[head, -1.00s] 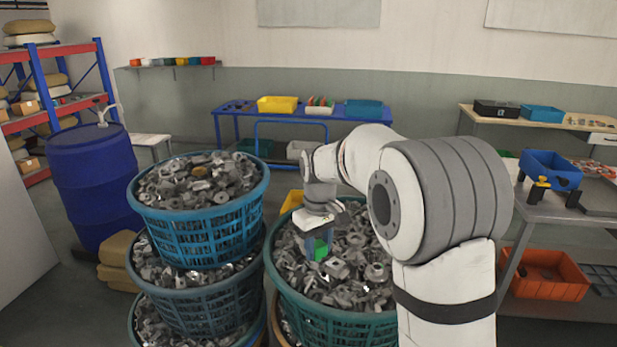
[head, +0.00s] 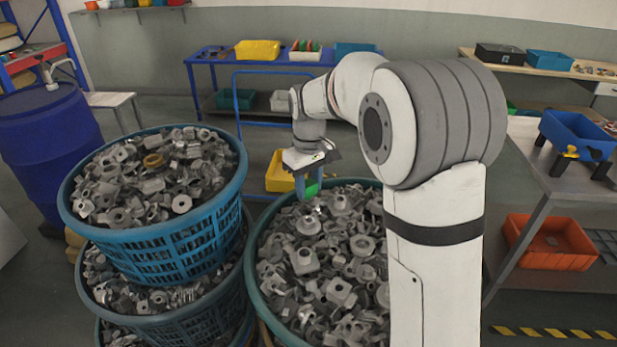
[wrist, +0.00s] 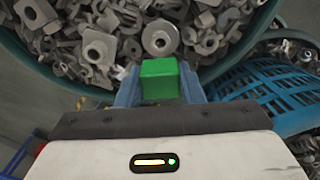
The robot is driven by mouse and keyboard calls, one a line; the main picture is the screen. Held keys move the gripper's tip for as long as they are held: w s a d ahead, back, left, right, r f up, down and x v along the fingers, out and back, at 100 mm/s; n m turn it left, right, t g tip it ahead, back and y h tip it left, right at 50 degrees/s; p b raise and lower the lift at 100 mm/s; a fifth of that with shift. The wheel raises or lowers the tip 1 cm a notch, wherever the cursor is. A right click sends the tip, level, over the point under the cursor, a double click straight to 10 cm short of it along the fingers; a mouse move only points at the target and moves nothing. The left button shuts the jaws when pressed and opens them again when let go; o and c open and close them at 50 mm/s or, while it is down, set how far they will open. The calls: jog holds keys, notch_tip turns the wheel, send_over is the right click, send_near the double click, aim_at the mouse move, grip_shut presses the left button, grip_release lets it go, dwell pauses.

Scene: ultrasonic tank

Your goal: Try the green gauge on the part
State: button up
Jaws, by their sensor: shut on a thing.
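My gripper (head: 307,185) is shut on the green gauge (head: 312,189) and holds it over the back edge of the green basket (head: 252,262) of grey metal parts. In the wrist view the gauge (wrist: 160,79) is a green block between my two blue fingers. One part with a round hole (wrist: 160,38) lies just beyond it in that view. A brass-coloured part (head: 153,160) lies on top of the heap in the upper blue basket (head: 165,252) at left. I cannot tell from the frames which part the task means.
Stacked baskets stand close left of the green basket. A blue barrel (head: 45,150) is at far left. A blue table (head: 205,72) with bins is behind. A grey bench (head: 560,185) with a blue bin (head: 577,137) is at right, above an orange crate (head: 550,243).

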aim_at(309, 197)
jog(key=shift+f+b, duration=2.1)
jog(key=shift+f, duration=1)
jog(key=shift+s+d, duration=0.1)
jog(key=shift+s, duration=0.05)
jog(key=shift+f, duration=0.35)
jog(key=shift+r, duration=0.1)
jog(key=shift+r+p, duration=0.9)
jog(key=shift+r, duration=0.6)
jog(key=shift+f+b, duration=0.75)
jog(key=shift+f, duration=0.45)
jog(key=shift+f, duration=0.4)
